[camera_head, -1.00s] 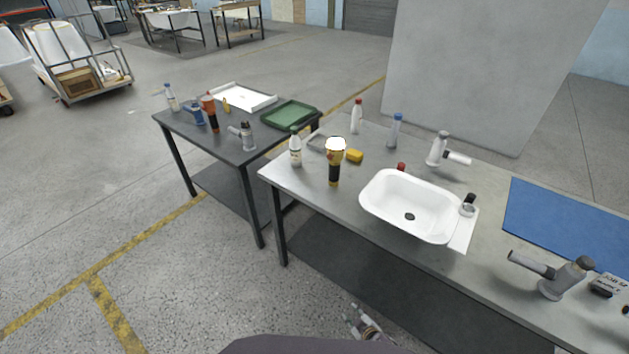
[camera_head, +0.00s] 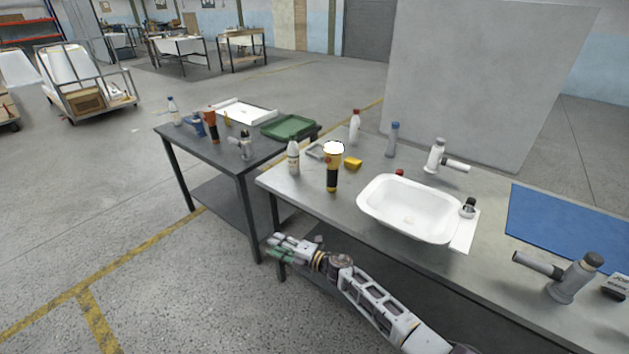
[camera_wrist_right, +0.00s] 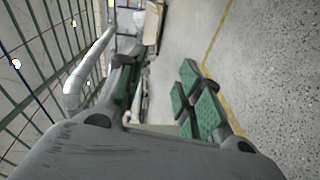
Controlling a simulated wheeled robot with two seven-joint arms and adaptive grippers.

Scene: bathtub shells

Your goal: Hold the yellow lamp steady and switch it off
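The yellow lamp (camera_head: 332,172), yellow and black, stands upright near the left end of the grey workbench (camera_head: 303,190). Its top glows bright white. My right gripper (camera_head: 273,246) is below the bench top, in front of the bench's left end and clear of the lamp. Its fingers point left. In the right wrist view, the green-padded fingers of my right gripper (camera_wrist_right: 158,88) are apart with nothing between them. The lamp does not show clearly there. My left gripper is not in view.
A white bottle (camera_head: 293,157) stands left of the lamp and a yellow block (camera_head: 353,163) lies behind it. A white basin (camera_head: 410,207) is to its right. A dark side table (camera_head: 222,150) with trays and tools stands at the left. The floor in front is clear.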

